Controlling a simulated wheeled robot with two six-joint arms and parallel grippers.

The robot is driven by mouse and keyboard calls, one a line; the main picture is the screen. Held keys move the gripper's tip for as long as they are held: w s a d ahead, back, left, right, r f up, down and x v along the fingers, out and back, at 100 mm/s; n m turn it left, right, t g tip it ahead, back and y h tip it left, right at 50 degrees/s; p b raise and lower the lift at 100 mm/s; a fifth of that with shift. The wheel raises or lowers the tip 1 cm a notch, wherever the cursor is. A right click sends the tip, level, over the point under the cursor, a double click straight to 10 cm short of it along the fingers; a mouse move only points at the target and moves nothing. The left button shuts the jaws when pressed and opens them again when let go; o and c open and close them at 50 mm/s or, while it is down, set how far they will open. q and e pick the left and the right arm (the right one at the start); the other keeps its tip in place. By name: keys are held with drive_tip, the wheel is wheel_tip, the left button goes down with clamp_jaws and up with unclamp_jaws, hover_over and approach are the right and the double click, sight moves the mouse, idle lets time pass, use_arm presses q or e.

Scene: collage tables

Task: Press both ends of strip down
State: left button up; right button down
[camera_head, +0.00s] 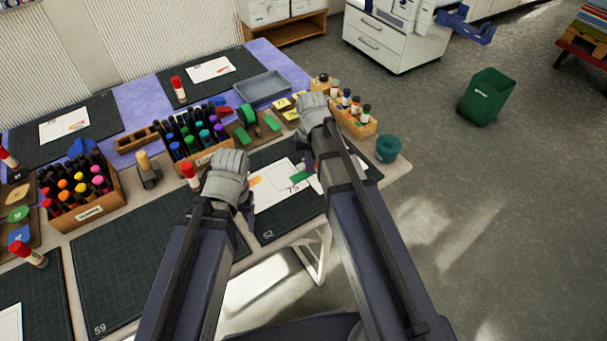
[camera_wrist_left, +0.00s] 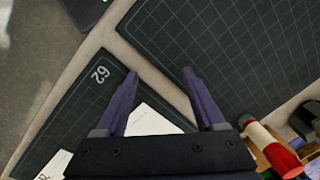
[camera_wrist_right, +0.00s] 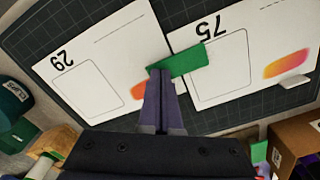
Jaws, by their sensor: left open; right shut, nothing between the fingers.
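A short green strip (camera_wrist_right: 180,62) lies across the seam between two white cards, card 29 (camera_wrist_right: 88,75) and card 75 (camera_wrist_right: 222,90), in the right wrist view. The strip also shows in the head view (camera_head: 300,176) beside my right forearm. My right gripper (camera_wrist_right: 160,73) is shut and empty, its fingertips over the strip's end on the card 29 side; I cannot tell whether they touch it. My left gripper (camera_wrist_left: 160,73) is open and empty above the table, near the mat corner marked 62 and part of a white card (camera_wrist_left: 150,122). In the head view my right arm partly hides card 29.
A marker crate (camera_head: 192,140) and a red-capped glue stick (camera_head: 190,176) stand close to my left gripper. A box of bottles (camera_head: 352,118) and a teal clip cup (camera_head: 388,149) stand near my right gripper. Dark mat 59 (camera_head: 140,245) at the left is largely clear.

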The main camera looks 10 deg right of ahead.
use_arm(q)
wheel_tip(320, 180, up, 7)
drive_tip(key=p, duration=0.7)
use_arm(e)
wheel_tip(320, 180, up, 7)
use_arm(q)
drive_tip(key=shift+a+r, duration=0.1)
use_arm(e)
drive_tip(key=shift+a, duration=0.1)
